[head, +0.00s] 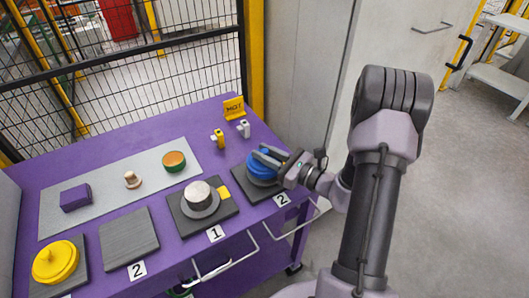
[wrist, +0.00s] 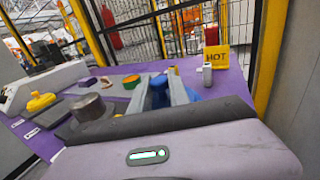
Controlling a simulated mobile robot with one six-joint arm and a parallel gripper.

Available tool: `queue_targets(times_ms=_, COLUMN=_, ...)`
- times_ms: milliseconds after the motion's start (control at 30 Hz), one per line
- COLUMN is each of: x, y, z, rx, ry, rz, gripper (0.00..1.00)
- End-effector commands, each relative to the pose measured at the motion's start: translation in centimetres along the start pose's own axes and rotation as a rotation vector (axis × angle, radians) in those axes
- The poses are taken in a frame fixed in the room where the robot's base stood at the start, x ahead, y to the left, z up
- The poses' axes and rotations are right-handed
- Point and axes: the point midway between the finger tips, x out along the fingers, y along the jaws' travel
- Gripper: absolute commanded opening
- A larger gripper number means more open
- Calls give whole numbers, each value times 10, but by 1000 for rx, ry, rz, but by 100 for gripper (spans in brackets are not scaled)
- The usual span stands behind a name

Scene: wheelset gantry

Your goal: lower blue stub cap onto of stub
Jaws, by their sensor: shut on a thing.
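The blue stub cap (head: 262,171) is round with a raised knob and sits at the dark square pad (head: 281,187) at the table's right end. My gripper (head: 268,157) reaches in from the right and is shut on the cap's top. In the wrist view the blue cap (wrist: 160,91) shows between the two grey fingers (wrist: 160,95). I cannot tell whether the cap touches the pad. A bare silver stub (head: 198,193) stands upright on a grey flange on the dark plate marked 1, left of my gripper.
A yellow cap (head: 55,261) rests on the left pad, beside an empty grey pad (head: 129,243). A grey mat (head: 110,200) holds a purple block (head: 75,198), a beige piece (head: 132,179) and a green-orange disc (head: 174,161). A yellow HOT sign (head: 234,108) stands behind.

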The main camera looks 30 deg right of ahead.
Motion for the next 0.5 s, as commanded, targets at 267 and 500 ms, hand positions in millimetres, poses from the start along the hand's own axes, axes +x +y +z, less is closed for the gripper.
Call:
queue_targets(times_ms=267, x=0, y=0, z=-4, rx=0, ry=0, rz=0, gripper=39)
queue_targets(times_ms=500, x=0, y=0, z=-4, rx=0, ry=0, rz=0, gripper=47)
